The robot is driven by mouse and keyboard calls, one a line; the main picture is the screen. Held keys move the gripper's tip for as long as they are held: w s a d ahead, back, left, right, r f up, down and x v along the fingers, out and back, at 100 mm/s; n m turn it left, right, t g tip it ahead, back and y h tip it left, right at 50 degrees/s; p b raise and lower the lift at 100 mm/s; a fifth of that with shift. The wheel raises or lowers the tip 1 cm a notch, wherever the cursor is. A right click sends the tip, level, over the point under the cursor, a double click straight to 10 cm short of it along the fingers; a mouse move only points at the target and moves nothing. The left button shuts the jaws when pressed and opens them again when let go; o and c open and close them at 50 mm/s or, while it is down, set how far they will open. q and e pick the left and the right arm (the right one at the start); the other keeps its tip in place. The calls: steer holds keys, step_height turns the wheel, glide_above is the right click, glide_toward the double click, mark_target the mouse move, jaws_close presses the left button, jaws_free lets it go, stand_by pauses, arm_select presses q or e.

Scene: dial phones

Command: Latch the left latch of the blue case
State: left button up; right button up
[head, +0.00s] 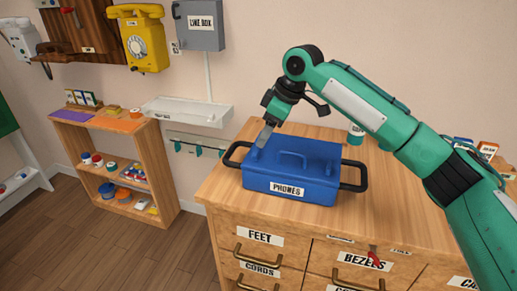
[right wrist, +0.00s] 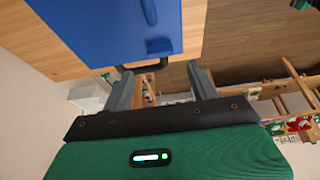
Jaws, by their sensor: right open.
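The blue case (head: 312,172), labelled PHONES, sits closed on top of the wooden drawer cabinet, with a blue top handle (head: 292,155) and black side handles. My right gripper (head: 264,136) points down over the left end of the case lid, open and empty. In the right wrist view, the case (right wrist: 110,25) lies above the open fingers (right wrist: 160,82). A small raised blue piece (right wrist: 158,46), apparently the left latch, is near the lid's edge, with the black side handle (right wrist: 150,64) beyond it. I cannot tell the latch's position. My left gripper is not in view.
The drawer cabinet (head: 225,185) has bare wood around the case. A white-green container (head: 356,133) stands behind it. A white wall tray (head: 188,112) and a low shelf (head: 120,165) are to the left. A yellow phone (head: 143,42) hangs on the wall.

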mark_target(256, 151)
steer(key=x, duration=0.6)
steer(key=shift+a+f, duration=0.15)
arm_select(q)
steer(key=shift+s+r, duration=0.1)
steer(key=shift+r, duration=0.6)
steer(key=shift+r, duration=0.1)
arm_select(e)
steer(key=c, duration=1)
